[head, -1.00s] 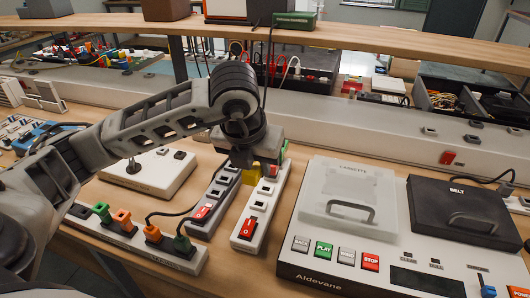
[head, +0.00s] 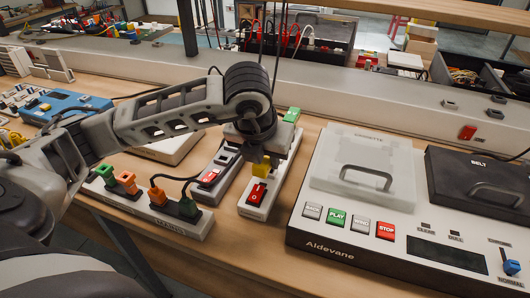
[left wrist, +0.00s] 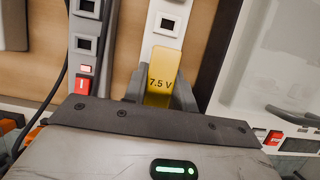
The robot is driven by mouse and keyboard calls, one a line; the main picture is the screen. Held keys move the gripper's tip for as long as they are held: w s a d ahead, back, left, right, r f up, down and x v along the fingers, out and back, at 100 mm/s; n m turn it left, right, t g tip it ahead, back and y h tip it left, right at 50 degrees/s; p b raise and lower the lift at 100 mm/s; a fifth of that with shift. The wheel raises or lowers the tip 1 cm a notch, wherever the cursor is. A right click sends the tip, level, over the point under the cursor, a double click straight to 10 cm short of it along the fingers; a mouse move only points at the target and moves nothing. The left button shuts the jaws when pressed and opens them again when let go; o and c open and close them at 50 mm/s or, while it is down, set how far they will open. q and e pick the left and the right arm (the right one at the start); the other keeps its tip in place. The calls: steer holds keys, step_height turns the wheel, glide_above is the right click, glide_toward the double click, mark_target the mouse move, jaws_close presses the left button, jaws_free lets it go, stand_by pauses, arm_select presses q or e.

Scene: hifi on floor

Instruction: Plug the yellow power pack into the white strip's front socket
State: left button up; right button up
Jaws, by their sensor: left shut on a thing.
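The yellow power pack (head: 260,167), marked "7.5 V" in the left wrist view (left wrist: 163,72), is between the fingers of my left gripper (head: 261,158). The gripper (left wrist: 160,95) is shut on it. The pack is over the front part of the white strip (head: 288,172), just behind its red switch (head: 257,193). The gripper hides the front socket, and I cannot tell whether the pack touches the strip. In the left wrist view, the white strip (left wrist: 158,43) runs on beyond the pack with an uncovered socket (left wrist: 168,24). My right gripper is out of view.
A grey strip (head: 228,162) with a red switch lies close to the left. A strip with green and orange plugs (head: 160,213) is nearer the front left. The cassette deck (head: 330,225) stands close on the right. A green block (head: 291,115) is at the white strip's far end.

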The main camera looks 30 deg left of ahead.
arm_select(q)
steer(key=shift+w, duration=0.1)
stand_by(1.2)
steer(key=shift+f+b, duration=0.7)
steer(key=shift+b, duration=0.45)
stand_by(0.5)
steer(key=shift+f+b, duration=0.15)
steer(key=shift+b, duration=0.2)
stand_by(0.9)
steer(key=shift+b, duration=0.3)
stand_by(1.2)
stand_by(0.4)
steer(key=shift+f, duration=0.1)
stand_by(0.6)
stand_by(0.4)
